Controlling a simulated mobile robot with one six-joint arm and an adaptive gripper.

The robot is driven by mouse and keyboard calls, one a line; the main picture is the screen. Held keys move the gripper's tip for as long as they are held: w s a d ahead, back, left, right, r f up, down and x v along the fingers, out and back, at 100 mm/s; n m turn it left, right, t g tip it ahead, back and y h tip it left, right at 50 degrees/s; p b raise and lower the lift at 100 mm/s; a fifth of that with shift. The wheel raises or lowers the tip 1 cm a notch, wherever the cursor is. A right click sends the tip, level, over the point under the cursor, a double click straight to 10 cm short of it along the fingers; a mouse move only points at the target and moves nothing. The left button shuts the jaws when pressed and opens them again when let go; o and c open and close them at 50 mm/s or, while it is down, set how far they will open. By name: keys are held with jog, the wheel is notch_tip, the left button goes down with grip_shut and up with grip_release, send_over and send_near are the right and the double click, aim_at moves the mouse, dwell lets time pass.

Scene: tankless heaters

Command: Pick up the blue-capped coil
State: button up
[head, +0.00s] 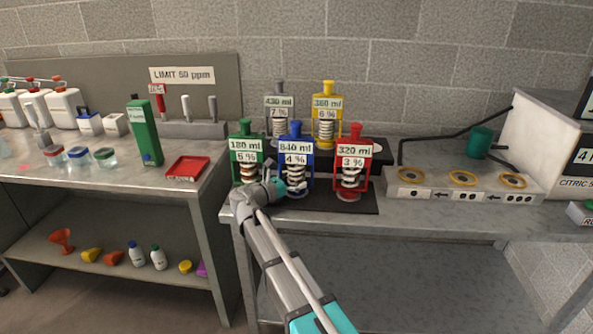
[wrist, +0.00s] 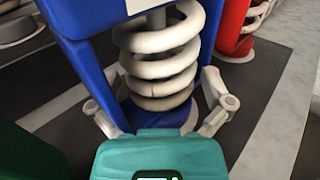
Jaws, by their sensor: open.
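The blue-capped coil (head: 296,155) stands upright in the front row of the rack, labelled 840 ml and 4 %. In the wrist view its white coil (wrist: 160,55) sits inside a blue frame (wrist: 82,50), close ahead of my gripper (wrist: 160,108). The two fingers are spread, one on each side of the lower coil. I cannot tell whether either finger touches it. In the head view my gripper (head: 280,188) is low in front of the blue coil, covering part of its lower left side.
The green-capped coil (head: 246,150) stands close on the left and the red-capped coil (head: 353,160) on the right. Grey-capped (head: 279,105) and yellow-capped (head: 327,110) coils stand behind. A grey box with yellow rings (head: 462,178) is farther right. Bare bench top lies in front.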

aim_at(313, 155)
jog(key=shift+w+d, duration=0.2)
jog(key=shift+c, duration=0.3)
jog(key=c, duration=1.1)
jog(key=shift+r, duration=0.25)
jog(key=shift+c, duration=0.2)
notch_tip(313, 155, up, 2)
jog(key=shift+p, duration=1.2)
jog(key=s+r+p, duration=0.1)
jog(key=r+p, duration=0.1)
jog(key=s+d+r+p, duration=0.1)
jog(key=s+r+p, duration=0.1)
jog(key=s+d+r+p, duration=0.1)
jog(key=r+p, duration=0.2)
jog(key=shift+s, duration=0.3)
jog(key=s+d+r+p, duration=0.3)
jog(key=s, duration=0.5)
jog(key=shift+d+r+p, duration=0.3)
jog(key=shift+d, duration=0.1)
